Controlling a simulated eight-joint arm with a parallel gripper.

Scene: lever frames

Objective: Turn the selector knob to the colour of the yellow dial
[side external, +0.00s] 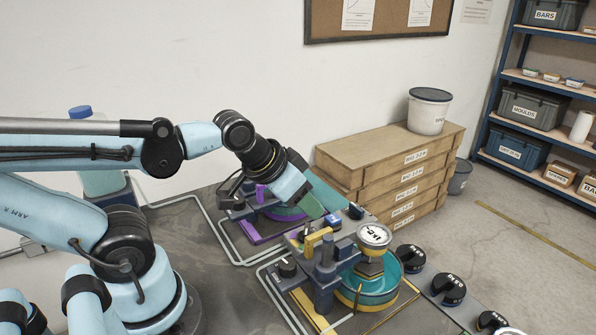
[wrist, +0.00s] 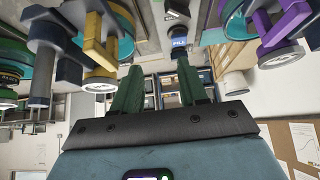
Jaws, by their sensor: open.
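My gripper (side external: 336,211) is open, its green fingers pointing down and right above the bench between the two lever frames. In the wrist view its fingers (wrist: 160,66) are apart with nothing held between them. The yellow frame (side external: 305,306) carries a white round dial (side external: 374,234) on a teal drum (side external: 382,283). A black knob with a pale mark (side external: 287,266) sits at its left corner. I cannot tell whether this is the selector knob.
A purple frame (side external: 262,236) stands behind my gripper. Round black labelled pieces (side external: 448,289) line the bench's right edge. Wooden crates (side external: 385,165) with a white bucket (side external: 428,112) stand behind. Bare bench lies left of the yellow frame.

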